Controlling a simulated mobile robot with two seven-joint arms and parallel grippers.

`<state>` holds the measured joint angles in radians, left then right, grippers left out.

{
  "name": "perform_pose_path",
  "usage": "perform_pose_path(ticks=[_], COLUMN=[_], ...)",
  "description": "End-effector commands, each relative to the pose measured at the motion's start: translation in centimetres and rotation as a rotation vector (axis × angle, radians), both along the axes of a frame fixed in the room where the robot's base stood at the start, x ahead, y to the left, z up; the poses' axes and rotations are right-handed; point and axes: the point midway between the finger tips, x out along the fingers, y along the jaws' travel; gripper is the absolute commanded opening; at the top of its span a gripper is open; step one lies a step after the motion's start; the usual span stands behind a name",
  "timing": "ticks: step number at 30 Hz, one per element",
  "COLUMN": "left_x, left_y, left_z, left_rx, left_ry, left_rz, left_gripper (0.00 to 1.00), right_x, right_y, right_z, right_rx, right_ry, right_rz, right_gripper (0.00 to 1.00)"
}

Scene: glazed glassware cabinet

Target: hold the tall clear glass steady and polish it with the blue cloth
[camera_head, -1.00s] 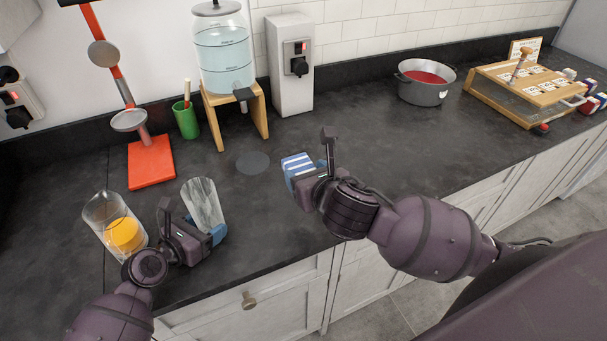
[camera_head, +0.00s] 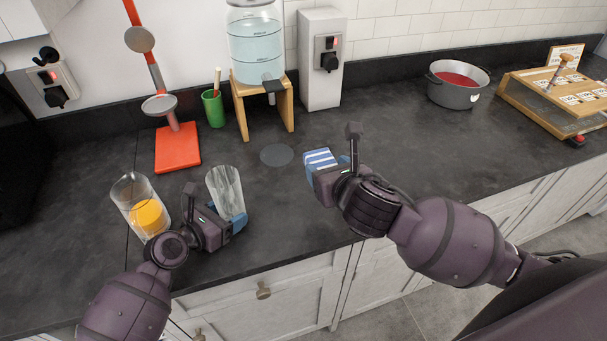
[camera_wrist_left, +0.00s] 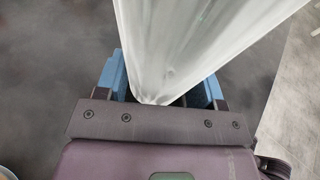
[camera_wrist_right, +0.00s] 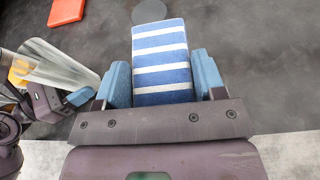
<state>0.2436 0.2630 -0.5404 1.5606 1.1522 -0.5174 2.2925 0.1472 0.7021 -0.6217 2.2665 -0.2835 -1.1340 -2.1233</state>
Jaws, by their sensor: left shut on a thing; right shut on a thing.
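The tall clear glass (camera_head: 224,186) is in my left gripper (camera_head: 232,218), near the counter's front left. My left gripper is shut on its lower part; the glass leans slightly in the head view. In the left wrist view the glass (camera_wrist_left: 185,45) rises between the blue finger pads. The blue cloth (camera_head: 320,160), with white stripes, is in my right gripper (camera_head: 330,168), to the right of the glass and apart from it. In the right wrist view the folded cloth (camera_wrist_right: 161,62) sits between both fingers, and the glass (camera_wrist_right: 58,70) shows at the left.
A clear vessel with an orange ball-like thing (camera_head: 148,214) stands left of my left gripper. Behind are a red-based stand (camera_head: 178,148), a green cup (camera_head: 213,108) and a water dispenser (camera_head: 256,50). A dark disc (camera_head: 277,155) lies between the grippers. A pot (camera_head: 457,88) stands farther right.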

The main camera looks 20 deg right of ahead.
Motion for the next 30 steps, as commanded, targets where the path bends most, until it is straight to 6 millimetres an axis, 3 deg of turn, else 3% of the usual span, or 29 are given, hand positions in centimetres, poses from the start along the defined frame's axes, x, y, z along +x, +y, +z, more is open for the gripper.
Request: perform_pose_path(ticks=[18, 24, 30], left_x=[0.0, 0.0, 0.0], left_y=[0.0, 0.0, 0.0], left_z=[0.0, 0.0, 0.0], left_rx=[0.000, 0.000, 0.000], left_ry=[0.000, 0.000, 0.000], left_rz=[0.000, 0.000, 0.000], left_gripper=[0.49, 0.49, 0.49], right_x=[4.5, 5.1, 5.4], right_y=[12.9, 16.3, 18.4], right_z=[5.2, 7.0, 8.3], right_rx=[0.015, 0.005, -0.004], right_ry=[-0.008, -0.001, 0.008], right_rz=[0.496, 0.641, 0.731], right_gripper=[0.40, 0.40, 0.40])
